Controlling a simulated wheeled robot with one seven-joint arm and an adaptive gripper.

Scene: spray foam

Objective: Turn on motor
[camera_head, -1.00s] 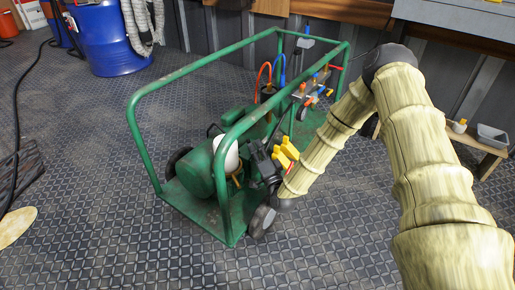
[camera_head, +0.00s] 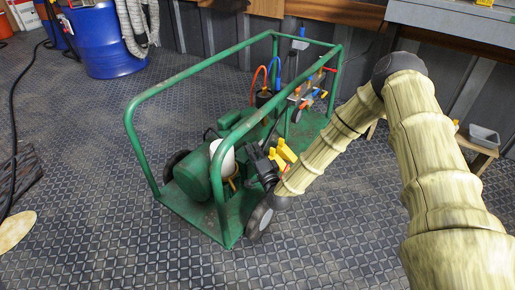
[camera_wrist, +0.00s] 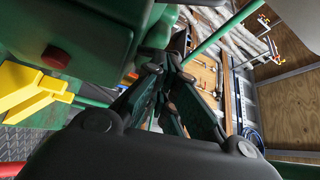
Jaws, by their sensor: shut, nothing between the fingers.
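The green pump cart (camera_head: 135,118) stands on the floor in the head view, with a green motor (camera_head: 193,178) and a white container (camera_head: 226,163) inside its tube frame. My gripper (camera_head: 254,158) reaches the cart's near side, beside yellow parts (camera_head: 286,150). In the wrist view my gripper (camera_wrist: 166,68) is shut and empty, its dark fingers meeting near the middle. A green box with a dark red button (camera_wrist: 57,57) is to the left of the fingers there, apart from them. A yellow part (camera_wrist: 28,92) sits below the button. In the head view the button cannot be made out.
The cart's frame bars surround the motor, and a wheel (camera_head: 259,219) is just below my gripper. Red and blue hoses (camera_head: 278,68) are at the cart's far end. A blue barrel (camera_head: 108,45) stands at the back left.

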